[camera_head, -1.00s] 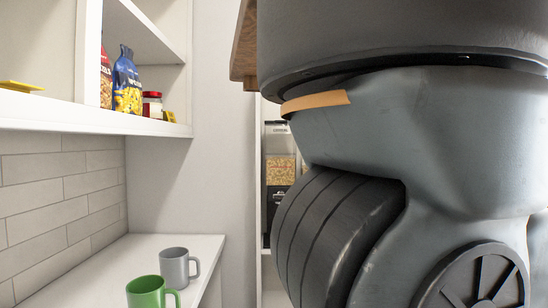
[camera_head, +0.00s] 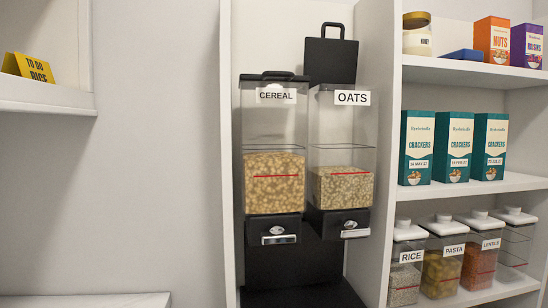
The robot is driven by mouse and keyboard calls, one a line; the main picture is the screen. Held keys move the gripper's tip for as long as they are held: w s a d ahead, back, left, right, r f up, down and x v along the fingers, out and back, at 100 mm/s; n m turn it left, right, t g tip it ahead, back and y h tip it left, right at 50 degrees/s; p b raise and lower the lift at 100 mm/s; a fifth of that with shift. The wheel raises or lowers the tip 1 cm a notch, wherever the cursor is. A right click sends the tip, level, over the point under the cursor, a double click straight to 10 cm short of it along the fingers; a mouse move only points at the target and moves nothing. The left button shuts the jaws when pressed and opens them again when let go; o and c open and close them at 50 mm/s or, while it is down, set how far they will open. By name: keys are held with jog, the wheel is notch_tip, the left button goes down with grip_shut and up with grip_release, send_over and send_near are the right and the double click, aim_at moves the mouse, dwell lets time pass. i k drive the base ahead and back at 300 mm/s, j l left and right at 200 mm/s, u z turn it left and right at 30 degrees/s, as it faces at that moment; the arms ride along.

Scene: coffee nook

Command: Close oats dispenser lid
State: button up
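The oats dispenser (camera_head: 341,160) is a clear box with a white OATS label, part-filled with oats, standing on a black base. Its black lid (camera_head: 330,56) stands upright at the back of the open top, handle uppermost. The cereal dispenser (camera_head: 273,155) is directly to its left, with its black lid (camera_head: 272,78) lying flat on top. My gripper is not in view.
Both dispensers stand in a white shelf bay with side panels. Shelves at right hold several cracker boxes (camera_head: 432,148), a nuts box (camera_head: 491,40) and a rice jar (camera_head: 405,262). A white counter (camera_head: 85,300) is at lower left.

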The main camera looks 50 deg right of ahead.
aim_at(331, 64)
jog(key=z, duration=0.75)
